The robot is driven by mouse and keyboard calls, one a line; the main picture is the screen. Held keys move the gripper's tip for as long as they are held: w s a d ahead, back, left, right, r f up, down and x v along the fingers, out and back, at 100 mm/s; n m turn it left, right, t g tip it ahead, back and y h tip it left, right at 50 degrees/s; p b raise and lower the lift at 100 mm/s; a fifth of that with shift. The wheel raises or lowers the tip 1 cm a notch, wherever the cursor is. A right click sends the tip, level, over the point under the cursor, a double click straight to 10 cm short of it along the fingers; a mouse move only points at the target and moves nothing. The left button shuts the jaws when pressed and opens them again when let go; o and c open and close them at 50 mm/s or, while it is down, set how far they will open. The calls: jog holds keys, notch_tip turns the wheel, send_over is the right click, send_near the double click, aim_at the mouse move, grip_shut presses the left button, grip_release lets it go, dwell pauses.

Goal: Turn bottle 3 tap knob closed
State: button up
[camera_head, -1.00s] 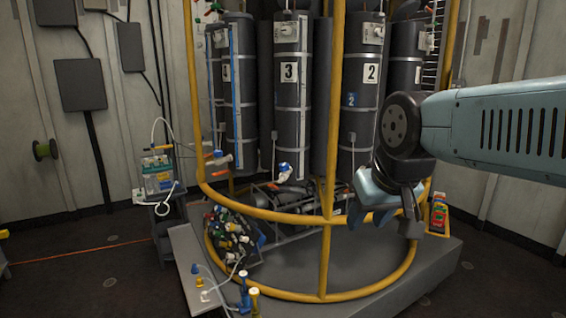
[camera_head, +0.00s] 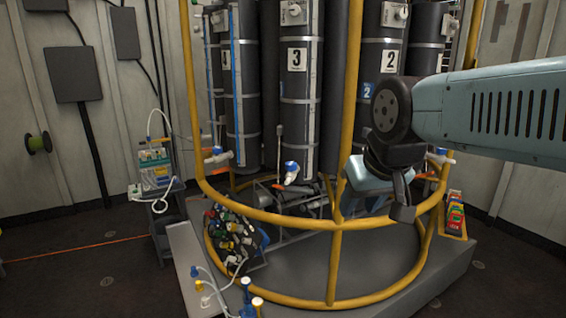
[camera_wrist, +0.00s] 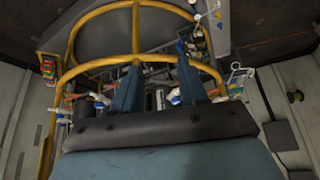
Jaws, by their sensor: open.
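Bottle 3 (camera_head: 297,95) is a tall dark cylinder with a white "3" label, standing behind the yellow rail in the head view. Below its lower end is a white tap with a blue knob (camera_head: 291,166). My gripper (camera_head: 385,196) is right of that tap, near the yellow rail and apart from the knob. The wrist view shows its two blue fingers spread and empty (camera_wrist: 158,78). A blue-and-white tap (camera_wrist: 174,98) shows beside the right finger there; I cannot tell for certain which bottle it belongs to. The knob's exact angle is too small to read.
The yellow rail (camera_head: 280,218) curves in front of the bottles, with an upright post (camera_head: 348,110). Bottle 2 (camera_head: 383,50) stands to the right. Another blue-knobbed tap (camera_head: 217,154) is at left.

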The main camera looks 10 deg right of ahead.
jog(key=shift+o, duration=0.3)
jog(key=shift+o, duration=0.8)
jog(key=shift+w, duration=0.15)
jog(key=o, duration=0.3)
jog(key=w+f+t, duration=0.1)
jog(key=w+t, duration=0.1)
jog(key=w, duration=0.6)
jog(key=w+d+f+t, duration=0.1)
jog(key=w+t, duration=0.1)
jog(key=w, duration=0.6)
jog(key=w+f+t, duration=0.2)
jog(key=w, duration=0.6)
jog(key=shift+d, duration=0.3)
jog(key=n+t+y, duration=0.1)
jog(key=t+y, duration=0.1)
jog(key=t, duration=0.4)
send_near(289, 163)
jog(key=w, duration=1.1)
jog(key=shift+a+f, duration=0.35)
